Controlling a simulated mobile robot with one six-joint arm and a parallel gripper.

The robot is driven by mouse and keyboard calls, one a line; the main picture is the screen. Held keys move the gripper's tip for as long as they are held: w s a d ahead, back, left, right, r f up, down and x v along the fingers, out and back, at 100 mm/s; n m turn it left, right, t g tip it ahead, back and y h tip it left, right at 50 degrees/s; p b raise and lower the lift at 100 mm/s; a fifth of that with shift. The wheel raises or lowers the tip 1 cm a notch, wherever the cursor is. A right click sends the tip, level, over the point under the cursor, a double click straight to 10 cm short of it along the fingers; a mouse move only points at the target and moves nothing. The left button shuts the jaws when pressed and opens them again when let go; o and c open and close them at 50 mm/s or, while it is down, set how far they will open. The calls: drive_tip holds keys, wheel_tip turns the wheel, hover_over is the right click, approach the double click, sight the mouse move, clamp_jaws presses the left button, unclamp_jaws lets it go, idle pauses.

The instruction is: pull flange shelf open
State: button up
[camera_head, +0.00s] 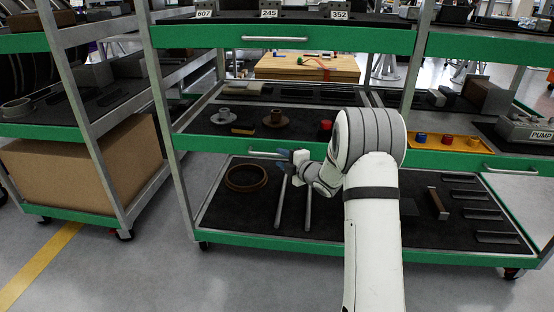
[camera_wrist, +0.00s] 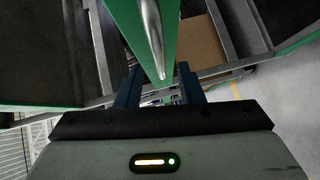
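The flange shelf is the middle shelf of the rack, with a green front edge (camera_head: 215,148) and a silver bar handle (camera_head: 262,153). A grey flange (camera_head: 223,117) and a brown flange (camera_head: 275,119) stand on it. My gripper (camera_head: 284,159) is at the right part of this handle in the head view. In the wrist view, my gripper (camera_wrist: 158,76) has its two dark fingers apart, with the green front and the end of the handle (camera_wrist: 152,35) showing between or just beyond them. I see no finger closed on the bar; contact cannot be told.
The lower shelf (camera_head: 215,215) holds a brown ring (camera_head: 246,178) and two rods. The upper shelf has its own handle (camera_head: 274,39). A yellow tray (camera_head: 446,142) and a pump (camera_head: 525,131) are to the right. A cardboard box (camera_head: 80,165) is left. Open floor lies in front.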

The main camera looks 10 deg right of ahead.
sight(276, 155)
drive_tip(key=shift+b+x, duration=0.3)
drive_tip(key=shift+x, duration=2.05)
clamp_jaws()
